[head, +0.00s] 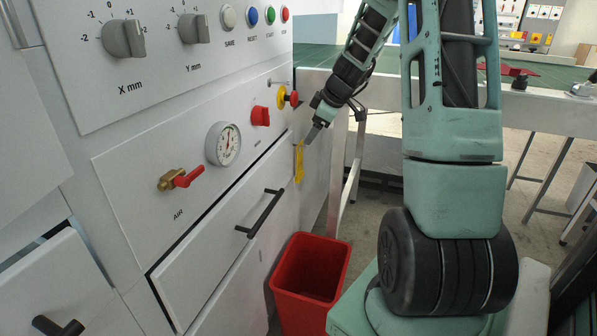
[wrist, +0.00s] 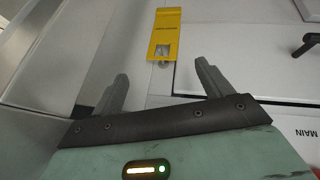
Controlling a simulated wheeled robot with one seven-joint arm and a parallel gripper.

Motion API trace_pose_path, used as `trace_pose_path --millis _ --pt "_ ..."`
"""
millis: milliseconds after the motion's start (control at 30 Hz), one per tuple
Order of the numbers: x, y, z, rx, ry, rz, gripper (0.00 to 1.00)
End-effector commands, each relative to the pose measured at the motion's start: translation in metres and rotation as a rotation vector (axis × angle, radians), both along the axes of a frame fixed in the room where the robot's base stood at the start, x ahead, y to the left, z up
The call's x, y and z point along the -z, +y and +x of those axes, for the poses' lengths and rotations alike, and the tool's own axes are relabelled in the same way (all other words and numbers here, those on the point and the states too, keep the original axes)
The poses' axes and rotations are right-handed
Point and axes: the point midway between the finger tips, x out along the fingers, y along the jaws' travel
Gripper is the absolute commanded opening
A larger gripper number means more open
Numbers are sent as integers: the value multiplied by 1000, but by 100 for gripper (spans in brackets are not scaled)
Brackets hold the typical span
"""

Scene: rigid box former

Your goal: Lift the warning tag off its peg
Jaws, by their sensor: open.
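The yellow warning tag (head: 299,163) hangs against the front of the white cabinet, at its right end in the head view. In the wrist view the tag (wrist: 166,20) is at top centre, with a pale cut-out at its near end. The peg is hard to make out there. My gripper (head: 312,137) is just above and to the right of the tag in the head view. In the wrist view my gripper (wrist: 162,71) is open, its two grey fingers apart with nothing between them. The tag lies beyond the fingertips, roughly in line with the gap.
A red emergency button on yellow (head: 288,97) and a red switch (head: 261,116) stick out above and left of the tag. A gauge (head: 223,144), an air valve (head: 180,179) and a drawer handle (head: 261,213) are farther left. A red bin (head: 311,279) stands on the floor below.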

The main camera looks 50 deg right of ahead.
Motion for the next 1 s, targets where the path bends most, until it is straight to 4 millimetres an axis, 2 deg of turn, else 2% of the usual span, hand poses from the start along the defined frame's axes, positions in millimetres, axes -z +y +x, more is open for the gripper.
trace_pose_path --millis 100,333,600,933,967,1000 --pt "16 1 10 0 0 2 78" --pt "28 1 18 0 0 1 78" --pt "60 5 39 0 1 2 78" --pt "65 4 43 0 0 -1 78" --pt "65 4 43 0 0 -1 73" --pt "65 4 43 0 0 -1 62"
